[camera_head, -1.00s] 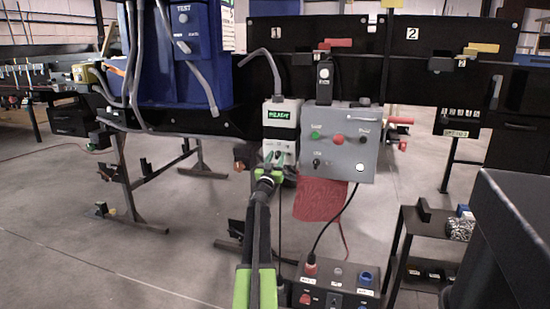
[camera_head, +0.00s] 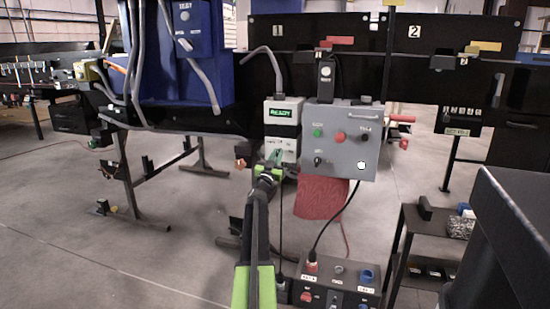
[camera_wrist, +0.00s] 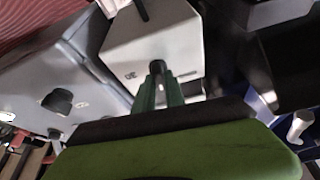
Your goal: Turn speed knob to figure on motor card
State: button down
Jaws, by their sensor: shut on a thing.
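The white drive unit (camera_head: 283,118) hangs on the black rail left of the grey box. Its green display (camera_head: 283,115) appears to read READY. My gripper (camera_head: 273,158) reaches up to the unit's lower front. In the wrist view my green fingers (camera_wrist: 157,96) are shut around a small dark knob (camera_wrist: 157,68) on the white unit's face (camera_wrist: 150,42). The fingers hide most of the knob, so its pointer and scale cannot be read. I cannot make out a motor card or its figure.
A grey control box (camera_head: 340,140) with buttons and a dark knob stands close at the right. A red cloth (camera_head: 320,196) hangs below it. A black socket box (camera_head: 335,285) with a cable is lower down. A blue machine (camera_head: 180,55) is at the left.

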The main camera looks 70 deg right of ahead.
jog(key=shift+d+r+m+g+y+p, duration=0.2)
jog(key=shift+m+g+p, duration=0.45)
jog(key=shift+m, duration=1.05)
jog(key=shift+d+f+m+g+y+p, duration=0.1)
jog(key=shift+m+g+y+p, duration=0.15)
jog(key=shift+m+g, duration=1.1)
jog(key=shift+d+r+m+g+y+p, duration=0.15)
jog(key=shift+m+g+y+p, duration=0.2)
jog(key=shift+m, duration=1.7)
jog(key=shift+m+g, duration=0.25)
jog(key=shift+m, duration=0.05)
jog(key=c, duration=1.5)
grip_release()
jog(key=shift+o, duration=0.5)
jog(key=shift+f, duration=0.1)
jog(key=b+v, duration=0.4)
jog(key=v, duration=1.4)
jog(key=shift+a+b, duration=0.15)
jog(key=shift+b, duration=0.15)
jog(key=shift+w, duration=0.15)
